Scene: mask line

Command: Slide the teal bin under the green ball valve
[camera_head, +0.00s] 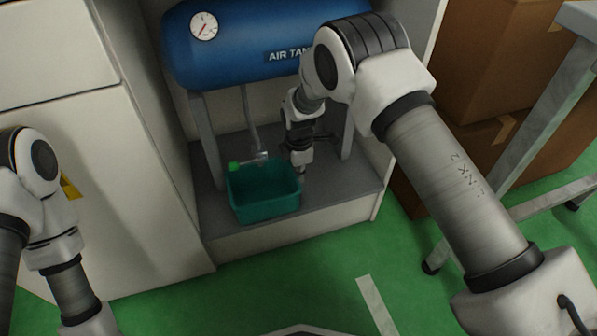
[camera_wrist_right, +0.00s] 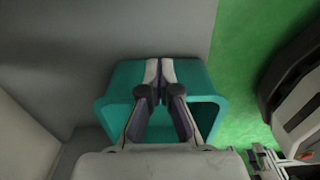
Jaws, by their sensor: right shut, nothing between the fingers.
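The teal bin (camera_head: 264,205) stands upright and open-topped on the grey cabinet floor below the blue tank; it also shows in the right wrist view (camera_wrist_right: 112,86). The green ball valve (camera_head: 234,166) hangs from a thin pipe over the bin's back left part, its handle near the left rim. My right gripper (camera_head: 300,173) is shut and empty, pointing down at the bin's right side. In the right wrist view its closed fingers (camera_wrist_right: 160,72) overlap the bin; whether they touch it I cannot tell. My left arm shows at the left edge, its gripper out of frame.
The blue air tank (camera_head: 240,45) with a gauge hangs above, on grey legs at both sides of the bin. The raised cabinet floor ends at a front edge (camera_head: 300,222). Cardboard boxes (camera_head: 480,70) and a metal frame stand right. The green floor in front is clear.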

